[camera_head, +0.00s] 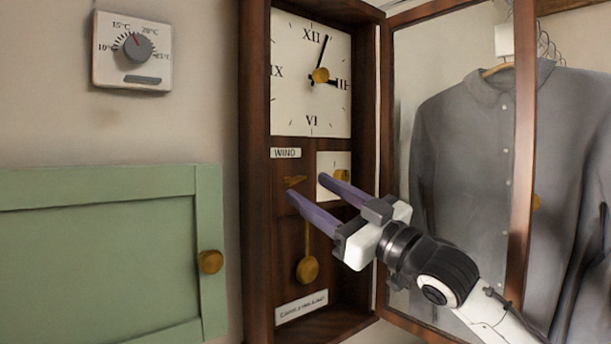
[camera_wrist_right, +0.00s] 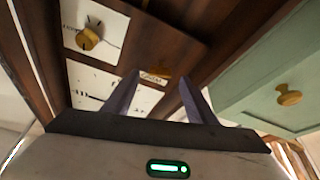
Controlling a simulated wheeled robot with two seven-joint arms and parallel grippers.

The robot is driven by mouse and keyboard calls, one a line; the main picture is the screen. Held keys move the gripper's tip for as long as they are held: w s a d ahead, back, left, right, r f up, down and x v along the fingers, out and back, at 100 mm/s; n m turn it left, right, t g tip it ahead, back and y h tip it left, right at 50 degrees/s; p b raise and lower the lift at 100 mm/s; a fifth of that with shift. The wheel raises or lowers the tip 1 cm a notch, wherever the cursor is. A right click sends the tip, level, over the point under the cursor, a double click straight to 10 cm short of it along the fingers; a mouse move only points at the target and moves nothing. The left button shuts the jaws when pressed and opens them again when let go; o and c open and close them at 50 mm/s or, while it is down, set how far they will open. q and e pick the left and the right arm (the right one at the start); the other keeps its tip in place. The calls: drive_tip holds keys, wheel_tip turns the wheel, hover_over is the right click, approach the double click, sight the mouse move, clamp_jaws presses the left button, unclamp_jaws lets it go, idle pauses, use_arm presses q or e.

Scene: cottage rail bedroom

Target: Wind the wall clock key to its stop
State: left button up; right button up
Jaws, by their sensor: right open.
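The wall clock (camera_head: 257,120) has a dark wooden case, and its glazed door (camera_head: 522,150) stands open to the right. A brass winding key (camera_head: 294,181) sits under the "WIND" label (camera_head: 286,153). My right gripper (camera_head: 306,189) is open and empty in front of the case. Its left fingertip is just below the key in the picture; whether they touch I cannot tell. In the right wrist view the two fingers (camera_wrist_right: 157,97) are apart, with brass showing between them near the small label. My left gripper is not in view.
A white plate with a brass knob (camera_head: 341,175) is right of the key. A brass pendulum (camera_head: 307,269) hangs below. A green cupboard door (camera_head: 100,262) and thermostat (camera_head: 133,50) are on the left. A grey shirt (camera_head: 470,140) hangs behind the clock door.

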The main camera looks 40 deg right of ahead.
sight(292, 180)
drive_tip(key=shift+p+x, duration=0.35)
drive_tip(key=shift+x, duration=0.7)
drive_tip(key=shift+w+a+r, duration=0.1)
drive_tip(key=shift+w+r, duration=0.05)
drive_tip(key=shift+w, duration=0.25)
drive_tip(key=c, duration=1.1)
drive_tip(key=shift+a+m+h+p, duration=0.1)
drive_tip(key=shift+m+h+p, duration=0.35)
drive_tip(key=shift+m+h, duration=0.8)
drive_tip(key=shift+m+y, duration=0.35)
drive_tip(key=o, duration=1.1)
